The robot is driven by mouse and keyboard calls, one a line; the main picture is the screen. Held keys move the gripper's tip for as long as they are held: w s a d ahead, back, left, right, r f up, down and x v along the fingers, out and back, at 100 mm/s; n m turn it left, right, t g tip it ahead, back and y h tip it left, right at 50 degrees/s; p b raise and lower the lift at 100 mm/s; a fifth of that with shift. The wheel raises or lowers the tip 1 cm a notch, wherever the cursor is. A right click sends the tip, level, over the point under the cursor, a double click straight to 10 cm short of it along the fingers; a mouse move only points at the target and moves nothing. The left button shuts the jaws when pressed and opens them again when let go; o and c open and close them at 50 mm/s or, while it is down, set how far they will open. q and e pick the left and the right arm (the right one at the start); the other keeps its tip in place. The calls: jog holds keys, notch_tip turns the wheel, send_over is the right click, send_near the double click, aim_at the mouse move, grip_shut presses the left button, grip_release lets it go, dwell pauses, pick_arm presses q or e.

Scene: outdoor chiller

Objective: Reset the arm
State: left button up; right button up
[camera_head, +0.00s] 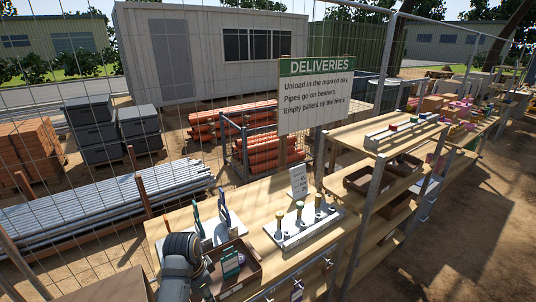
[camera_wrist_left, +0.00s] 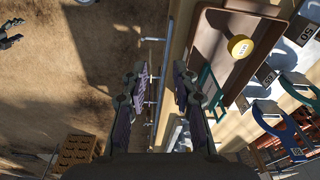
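My left gripper (camera_wrist_left: 161,72) shows in the left wrist view with its two dark fingers apart and nothing between them. It is over the edge of the wooden bench, beside the brown tray (camera_wrist_left: 217,45). In the head view my left arm (camera_head: 180,262) is at the bench's front left, and its fingers are hidden. At the upper left of the left wrist view, a dark gripper (camera_wrist_left: 17,30), seemingly my right one, shows two prongs apart with nothing seen between them. It is over bare ground and cut by the picture edge.
A tray (camera_head: 243,283) with a teal item stands on the bench (camera_head: 178,218). Blue and teal tools (camera_head: 225,212) stand behind. A white rack with yellow-topped posts (camera_head: 300,228) is to the right. A wire fence runs behind the bench.

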jog(key=w, duration=0.6)
jog(key=s, duration=0.5)
pick_arm(q)
jog(key=s+a+f+n+t+y, duration=0.1)
jog(key=s+a+n, duration=0.35)
jog(key=s, duration=0.35)
jog(key=s+a+f+n+t+y, duration=0.1)
jog(key=s+a+f+n+t, duration=0.15)
jog(key=s+n, duration=0.4)
jog(key=s+a+f+m+g+b, duration=0.1)
jog(key=s+f+b, duration=0.15)
jog(key=f, duration=1.25)
jog(key=s+a+f+m+g+b, duration=0.1)
jog(key=f+b, duration=0.3)
jog(key=f, duration=1.1)
jog(key=s+a+f+b, duration=0.1)
jog(key=s+f+b, duration=0.1)
jog(key=s+f, duration=0.7)
jog(key=s+f+g+b, duration=0.1)
jog(key=s+f+b, duration=0.2)
jog(key=s+f, duration=0.7)
notch_tip(320, 180, down, 5)
jog(key=shift+a+r, duration=0.1)
jog(key=shift+a, duration=0.3)
pick_arm(e)
notch_tip(320, 180, down, 12)
jog(key=w, duration=0.2)
jog(key=shift+w+a, duration=0.15)
jog(key=shift+w, duration=0.05)
jog(key=shift+r, duration=0.1)
